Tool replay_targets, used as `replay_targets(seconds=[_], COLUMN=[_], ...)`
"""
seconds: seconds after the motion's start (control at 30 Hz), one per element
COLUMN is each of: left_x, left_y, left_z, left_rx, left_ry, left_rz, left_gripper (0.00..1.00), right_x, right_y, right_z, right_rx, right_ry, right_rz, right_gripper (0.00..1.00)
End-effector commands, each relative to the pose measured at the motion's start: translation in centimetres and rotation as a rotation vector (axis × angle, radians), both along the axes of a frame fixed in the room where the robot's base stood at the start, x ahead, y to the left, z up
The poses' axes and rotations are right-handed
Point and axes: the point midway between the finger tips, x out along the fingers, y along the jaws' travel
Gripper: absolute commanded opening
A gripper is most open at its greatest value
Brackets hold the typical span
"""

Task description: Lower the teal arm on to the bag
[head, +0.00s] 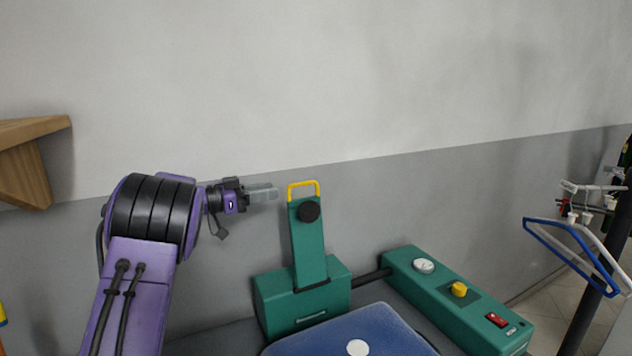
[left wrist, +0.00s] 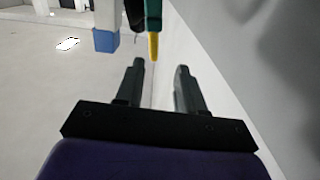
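The teal arm (head: 308,250) stands upright from a teal block on the machine, with a yellow handle (head: 303,184) at its top and a black knob near it. A blue item with a white round spot, which looks like the bag (head: 330,338), lies low in front. My left gripper (head: 272,192) is just left of the yellow handle at about its height, apart from it. In the left wrist view its fingers (left wrist: 160,70) are spread and empty, with the yellow handle (left wrist: 153,47) ahead of the gap between them. My right gripper does not show.
A teal control box (head: 455,300) with a gauge, yellow knob and red switch sits right of the teal arm. A wooden shelf (head: 35,135) is on the wall at left. Hangers on a dark stand (head: 600,270) are at right. The wall is close behind.

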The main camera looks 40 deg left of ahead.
Motion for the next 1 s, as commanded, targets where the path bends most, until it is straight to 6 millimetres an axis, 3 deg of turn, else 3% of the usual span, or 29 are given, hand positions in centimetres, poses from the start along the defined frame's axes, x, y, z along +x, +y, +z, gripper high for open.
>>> replay_targets(seconds=[0.4, 0.6, 0.83, 0.87, 0.97, 1.0], left_x=[7.7, 9.3, 9.4, 9.4, 9.4, 9.4], left_y=[-4.0, -4.7, -4.8, -4.8, -4.8, -4.8], left_z=[0.1, -0.2, -0.3, -0.3, -0.3, -0.3], left_rx=[0.000, -0.001, -0.001, -0.001, -0.001, -0.001], left_ry=[0.005, 0.004, 0.003, 0.003, 0.003, 0.003], left_rz=[-0.003, -0.001, 0.000, 0.000, 0.000, 0.000], left_gripper=[0.38, 0.38, 0.38, 0.32, 0.00, 0.00], right_x=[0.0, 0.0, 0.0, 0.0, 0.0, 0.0], right_y=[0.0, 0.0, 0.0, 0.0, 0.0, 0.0], right_z=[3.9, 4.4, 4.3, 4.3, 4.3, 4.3], right_rx=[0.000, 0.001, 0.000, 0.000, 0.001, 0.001], right_ry=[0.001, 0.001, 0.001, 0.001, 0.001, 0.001], right_rz=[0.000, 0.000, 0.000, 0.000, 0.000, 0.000], right_gripper=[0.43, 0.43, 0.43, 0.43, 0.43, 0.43])
